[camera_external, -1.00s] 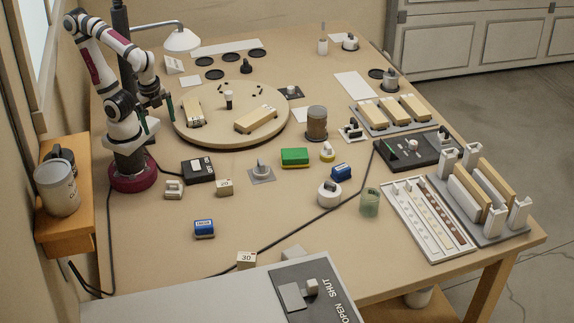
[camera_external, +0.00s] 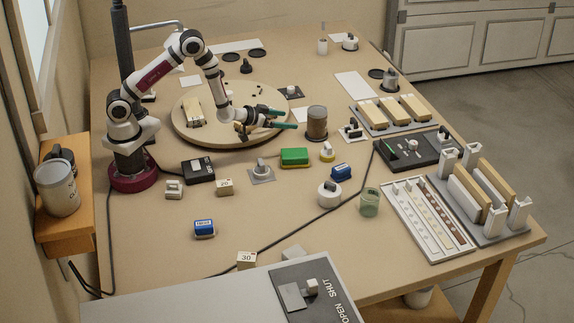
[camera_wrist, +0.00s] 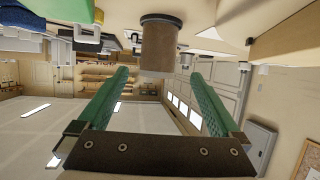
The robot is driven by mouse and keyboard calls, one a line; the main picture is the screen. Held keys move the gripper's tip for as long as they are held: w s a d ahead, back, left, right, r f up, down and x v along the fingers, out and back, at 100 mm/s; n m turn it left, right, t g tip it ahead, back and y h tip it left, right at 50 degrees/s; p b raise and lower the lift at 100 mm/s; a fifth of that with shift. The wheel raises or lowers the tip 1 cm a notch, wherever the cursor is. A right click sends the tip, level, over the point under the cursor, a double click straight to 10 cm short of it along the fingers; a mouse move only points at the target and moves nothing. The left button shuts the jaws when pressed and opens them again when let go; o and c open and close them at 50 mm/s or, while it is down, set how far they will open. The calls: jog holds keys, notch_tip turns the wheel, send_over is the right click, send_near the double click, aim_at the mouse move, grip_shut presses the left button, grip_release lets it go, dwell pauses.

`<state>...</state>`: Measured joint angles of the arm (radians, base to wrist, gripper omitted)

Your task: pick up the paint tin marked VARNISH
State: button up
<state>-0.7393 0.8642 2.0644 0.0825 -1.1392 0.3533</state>
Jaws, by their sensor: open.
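A brown cylindrical tin (camera_external: 317,123) stands upright on the bench, just right of the round turntable. No VARNISH marking can be read on it, so I cannot confirm it is the named tin. My gripper (camera_external: 290,119) is level over the turntable's right side, its green fingers open and pointing right at the tin, with a short gap left. In the wrist view the tin (camera_wrist: 160,48) appears upside down, centred beyond and between the open fingertips (camera_wrist: 160,74). Nothing is held.
The turntable (camera_external: 200,136) carries wooden blocks under my arm. A pale marked can (camera_external: 57,188) sits on the left shelf.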

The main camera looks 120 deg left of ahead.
aim_at(308, 122)
jog(key=x, duration=0.9)
jog(key=shift+f, duration=0.1)
jog(key=x, duration=0.5)
jog(key=shift+d+f, duration=0.1)
jog(key=shift+f, duration=0.3)
jog(key=shift+w+r, duration=0.1)
jog(key=c, duration=1.6)
